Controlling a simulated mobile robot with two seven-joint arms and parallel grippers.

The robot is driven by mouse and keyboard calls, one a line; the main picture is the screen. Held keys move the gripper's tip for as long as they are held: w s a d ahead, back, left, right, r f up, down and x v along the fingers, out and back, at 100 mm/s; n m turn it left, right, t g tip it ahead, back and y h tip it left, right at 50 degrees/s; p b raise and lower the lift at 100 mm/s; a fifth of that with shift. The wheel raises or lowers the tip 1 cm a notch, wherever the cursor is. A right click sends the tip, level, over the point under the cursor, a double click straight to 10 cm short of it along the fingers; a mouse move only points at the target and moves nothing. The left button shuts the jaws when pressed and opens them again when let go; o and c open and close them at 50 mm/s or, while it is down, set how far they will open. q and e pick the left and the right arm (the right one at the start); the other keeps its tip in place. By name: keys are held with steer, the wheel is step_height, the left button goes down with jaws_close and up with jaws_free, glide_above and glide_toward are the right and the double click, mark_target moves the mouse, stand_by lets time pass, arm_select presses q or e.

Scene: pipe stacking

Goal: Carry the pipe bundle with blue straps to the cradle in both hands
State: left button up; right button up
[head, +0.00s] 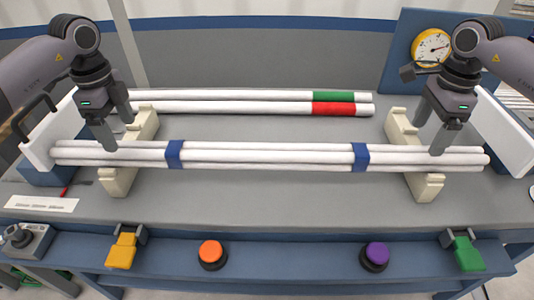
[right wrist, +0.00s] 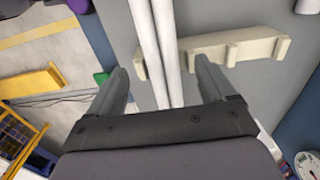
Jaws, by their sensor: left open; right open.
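The white pipe bundle with two blue straps (head: 267,156) lies level across the front of two cream cradle supports, the left one (head: 114,183) and the right one (head: 428,186). My left gripper (head: 117,126) is open over the bundle's left part, near the left support. My right gripper (head: 429,131) is open over its right part. In the right wrist view, the bundle (right wrist: 152,35) runs between my right gripper's spread fingers (right wrist: 162,65), with gaps on both sides. The cream support (right wrist: 240,47) shows beside it. Whether the bundle is fully seated is hard to tell.
Behind lie white pipes with a green band (head: 333,97) and a red band (head: 333,109). White side panels, left (head: 62,130) and right (head: 503,130), stand near the bundle's ends. An orange button (head: 210,252) and a purple button (head: 376,253) sit along the front ledge.

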mark_target(127, 146)
arm_select(q)
steer(key=shift+f, duration=3.55)
arm_select(e)
steer(key=shift+f, duration=3.55)
arm_select(q)
steer(key=shift+c, duration=0.3)
arm_select(e)
steer(key=shift+c, duration=0.3)
arm_select(q)
jaws_close()
arm_select(e)
jaws_close()
arm_select(q)
steer(key=shift+r, duration=0.1)
arm_select(e)
steer(key=shift+r, duration=0.1)
